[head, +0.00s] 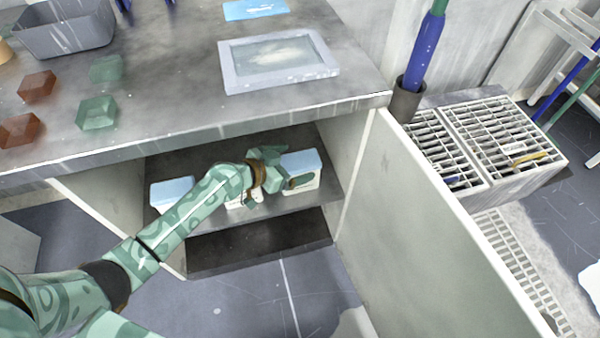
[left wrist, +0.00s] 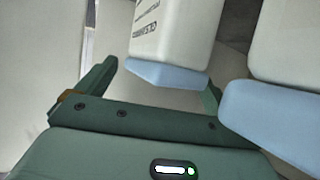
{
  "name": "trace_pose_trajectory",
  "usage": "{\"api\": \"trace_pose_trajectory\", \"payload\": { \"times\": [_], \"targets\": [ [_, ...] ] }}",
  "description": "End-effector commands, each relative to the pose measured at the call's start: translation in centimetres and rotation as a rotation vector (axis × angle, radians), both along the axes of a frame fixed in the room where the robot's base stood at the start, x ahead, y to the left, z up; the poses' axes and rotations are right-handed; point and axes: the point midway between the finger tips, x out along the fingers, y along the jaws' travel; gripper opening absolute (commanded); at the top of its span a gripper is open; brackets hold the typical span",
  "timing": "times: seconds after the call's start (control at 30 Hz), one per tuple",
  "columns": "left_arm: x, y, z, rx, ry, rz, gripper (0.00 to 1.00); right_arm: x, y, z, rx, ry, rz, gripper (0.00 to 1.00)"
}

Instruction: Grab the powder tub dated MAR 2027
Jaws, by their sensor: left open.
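Three white tubs with pale blue lids stand on the shelf inside the open cabinet: a left tub (head: 172,193), a middle tub (head: 237,203) mostly hidden by my arm, and a right tub (head: 302,163). My left gripper (head: 284,167) is open and empty at the right tub, its fingers pointing towards it. In the left wrist view, one tub (left wrist: 176,30) appears upside down between the fingers (left wrist: 160,82), with a gap at the left finger. Its dark print is too small to read. Another tub (left wrist: 285,45) stands close on the right. I cannot read any date. My right gripper is not in view.
The bench top (head: 180,80) overhangs the shelf (head: 270,223). The cabinet's right wall and open door (head: 440,210) bound the right side. On the bench lie a framed tray (head: 278,62), a grey bin (head: 65,30) and several coloured blocks. A slatted crate (head: 485,145) stands beyond the door.

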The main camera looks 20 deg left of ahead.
Motion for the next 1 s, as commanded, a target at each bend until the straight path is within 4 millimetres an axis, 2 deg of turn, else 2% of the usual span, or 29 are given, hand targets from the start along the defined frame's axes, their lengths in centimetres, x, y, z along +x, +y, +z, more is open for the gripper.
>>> {"api": "trace_pose_trajectory", "payload": {
  "times": [0.2,0.53,0.87,1.0],
  "targets": [
    [0.1,0.0,0.1,0.001,-0.002,0.000,0.93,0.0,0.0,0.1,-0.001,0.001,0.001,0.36],
    [0.0,0.0,0.0,0.001,0.002,0.000,0.02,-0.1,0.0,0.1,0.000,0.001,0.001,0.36],
    [0.0,0.0,0.1,0.001,0.001,0.000,0.00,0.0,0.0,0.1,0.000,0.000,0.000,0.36],
    [0.0,0.0,1.0,0.002,0.000,0.000,0.00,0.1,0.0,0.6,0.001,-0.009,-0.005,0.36]
  ]
}}
